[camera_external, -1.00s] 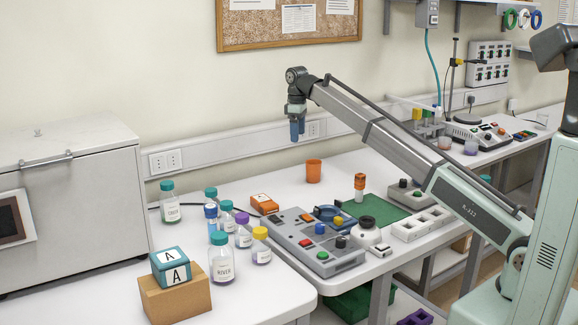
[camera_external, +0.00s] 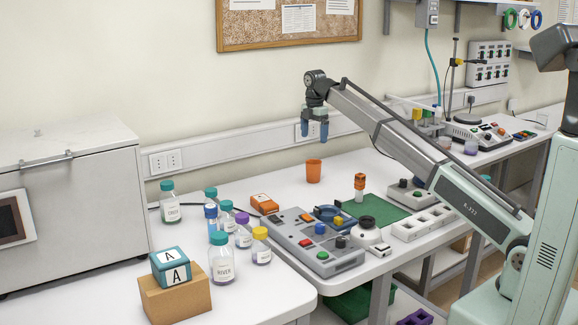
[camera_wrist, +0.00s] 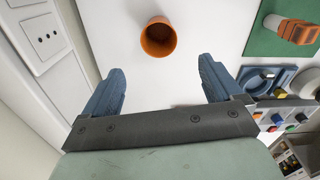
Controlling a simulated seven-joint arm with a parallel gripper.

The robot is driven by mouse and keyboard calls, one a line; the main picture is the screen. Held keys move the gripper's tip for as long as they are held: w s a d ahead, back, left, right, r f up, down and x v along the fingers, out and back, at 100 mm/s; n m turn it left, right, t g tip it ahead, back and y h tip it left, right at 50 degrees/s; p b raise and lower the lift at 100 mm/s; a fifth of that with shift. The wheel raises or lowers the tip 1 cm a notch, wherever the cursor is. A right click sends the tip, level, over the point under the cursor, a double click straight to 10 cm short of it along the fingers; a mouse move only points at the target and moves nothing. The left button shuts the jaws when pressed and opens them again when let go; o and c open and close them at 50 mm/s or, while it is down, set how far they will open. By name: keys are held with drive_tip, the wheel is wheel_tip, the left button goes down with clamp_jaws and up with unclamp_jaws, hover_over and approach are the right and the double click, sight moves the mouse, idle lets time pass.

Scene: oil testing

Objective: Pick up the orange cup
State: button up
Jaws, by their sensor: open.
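The orange cup (camera_external: 313,171) stands upright on the white table near the wall, and nothing touches it. In the wrist view the cup (camera_wrist: 158,38) shows from above, its round opening facing the camera, between and beyond the fingertips. My gripper (camera_external: 314,134) hangs above the cup with its blue fingers pointing down. In the wrist view my gripper (camera_wrist: 160,82) is open and empty, with a wide gap between the fingers.
A control panel with coloured buttons (camera_external: 300,250) sits in front of the cup. An orange-topped tool (camera_external: 360,186) stands by the green mat (camera_external: 385,210) to the right. Several bottles (camera_external: 221,258) stand to the left. The wall with sockets (camera_wrist: 45,38) is close behind.

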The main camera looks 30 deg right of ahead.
sight(314, 166)
drive_tip(key=shift+n, duration=0.3)
wheel_tip(314, 166, down, 14)
drive_tip(key=shift+w+d+r, duration=0.1)
drive_tip(key=c, duration=1)
idle(0.3)
drive_tip(key=shift+c, duration=0.2)
